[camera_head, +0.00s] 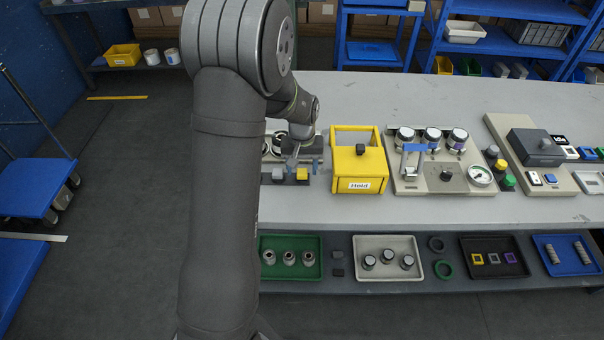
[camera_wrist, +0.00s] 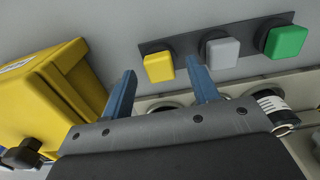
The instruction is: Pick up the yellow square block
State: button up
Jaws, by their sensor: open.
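The yellow square block (camera_wrist: 158,67) is the leftmost of three blocks on a dark strip (camera_wrist: 188,45) in the wrist view. It also shows in the head view (camera_head: 302,174), just right of my arm. My gripper (camera_wrist: 161,72) is open, with its two blue fingers apart. In the wrist view the yellow block appears between the fingertips. The fingers do not visibly touch it, and the remaining distance to it is hard to tell. In the head view my gripper (camera_head: 304,164) is just behind the blocks.
A grey block (camera_wrist: 222,52) and a green block (camera_wrist: 286,41) stand on the same strip. A yellow box marked "Hold" (camera_head: 358,184) stands close to its right in the head view. Behind my gripper, a panel with round parts (camera_wrist: 272,104) is partly hidden.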

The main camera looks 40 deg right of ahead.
jog(key=shift+f, duration=0.45)
jog(key=shift+c, duration=0.2)
jog(key=c, duration=1)
jog(key=shift+r, duration=0.15)
